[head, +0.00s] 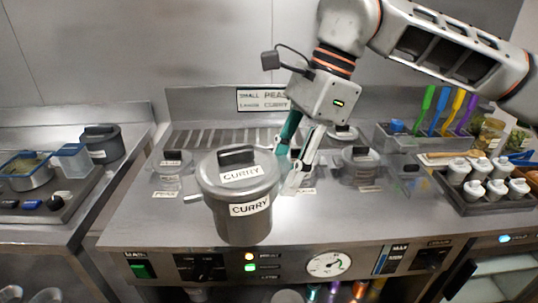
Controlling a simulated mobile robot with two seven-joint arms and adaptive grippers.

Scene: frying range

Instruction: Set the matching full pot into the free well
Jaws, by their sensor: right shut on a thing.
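A large grey lidded pot (236,222) labelled CURRY on lid and side is in the centre of the head view, in front of the counter's middle. My right gripper (286,174) is shut at the pot's right side, by its rim; the exact grip is partly hidden. The pot looks upright and seems held above the steel counter (133,213). It hides the counter area behind it, so I cannot see a free well there. My left gripper is not in view.
Smaller lidded pots stand at left (170,171), right (360,166) and back (343,133). A rack of white-lidded jars (480,205) is at right, with coloured utensils (442,108) behind. A dark pot (103,147) stands on the left counter. A control panel (290,263) runs along the front.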

